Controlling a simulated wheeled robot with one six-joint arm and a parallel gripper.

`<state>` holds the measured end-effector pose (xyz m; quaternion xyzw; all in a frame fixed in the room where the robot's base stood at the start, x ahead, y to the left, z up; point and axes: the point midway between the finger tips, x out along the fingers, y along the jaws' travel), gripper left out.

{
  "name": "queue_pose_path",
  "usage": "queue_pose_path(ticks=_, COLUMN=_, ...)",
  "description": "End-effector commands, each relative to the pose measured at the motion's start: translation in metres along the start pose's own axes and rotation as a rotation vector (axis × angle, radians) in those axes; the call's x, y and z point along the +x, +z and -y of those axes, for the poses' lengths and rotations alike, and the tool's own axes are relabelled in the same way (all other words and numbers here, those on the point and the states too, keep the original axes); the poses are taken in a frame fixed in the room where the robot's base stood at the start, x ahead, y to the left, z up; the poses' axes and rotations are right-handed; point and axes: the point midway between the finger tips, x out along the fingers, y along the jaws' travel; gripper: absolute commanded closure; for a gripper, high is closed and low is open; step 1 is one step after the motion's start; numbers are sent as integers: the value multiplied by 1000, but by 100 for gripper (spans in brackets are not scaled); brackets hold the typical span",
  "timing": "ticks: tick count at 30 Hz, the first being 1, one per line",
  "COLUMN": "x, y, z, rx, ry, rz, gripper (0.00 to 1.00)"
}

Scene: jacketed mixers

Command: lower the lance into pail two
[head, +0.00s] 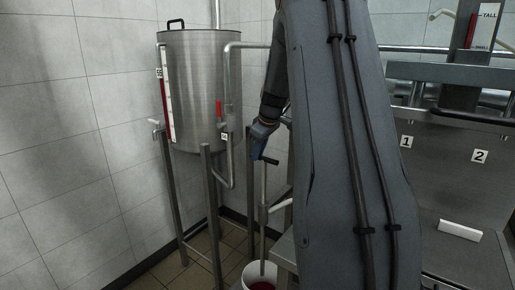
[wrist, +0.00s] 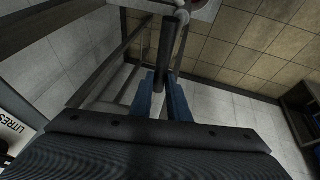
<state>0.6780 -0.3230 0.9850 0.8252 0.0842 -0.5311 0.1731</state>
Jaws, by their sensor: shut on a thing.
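My gripper (head: 262,148) is shut on the dark crossbar handle of the lance, left of my arm. The lance (head: 263,222) is a thin grey rod hanging upright. Its lower end reaches the mouth of a white pail (head: 248,281) with red contents; I cannot tell how deep. No number shows on this pail, and the picture's bottom edge cuts it off. In the wrist view, the blue fingers (wrist: 160,98) close around the dark handle (wrist: 166,50). A sliver of the pail (wrist: 203,8) shows at the top.
A steel tank (head: 190,85) on legs stands at the left, with a red-handled valve (head: 219,110) and pipes near the lance. A steel unit with labels 1 (head: 407,142) and 2 (head: 480,156) stands right. Floor is clear below the tank.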

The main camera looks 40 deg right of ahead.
Motion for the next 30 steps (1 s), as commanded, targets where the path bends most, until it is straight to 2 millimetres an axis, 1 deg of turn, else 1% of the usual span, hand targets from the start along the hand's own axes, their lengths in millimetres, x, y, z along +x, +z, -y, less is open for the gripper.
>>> queue_pose_path(ticks=1, x=18, y=6, z=4, rx=2, ry=-4, rz=3, gripper=100)
queue_pose_path(ticks=3, x=33, y=13, z=7, rx=1, ry=-3, rz=3, gripper=100)
queue_pose_path(ticks=9, x=71, y=28, z=16, rx=1, ry=-2, rz=2, gripper=100)
queue_pose_path(ticks=13, x=90, y=37, z=20, rx=1, ry=-3, rz=2, gripper=100)
queue_pose_path(ticks=19, x=107, y=44, z=23, rx=1, ry=-1, rz=1, gripper=100)
queue_pose_path(ticks=30, x=112, y=47, z=25, rx=1, ry=-3, rz=3, gripper=100)
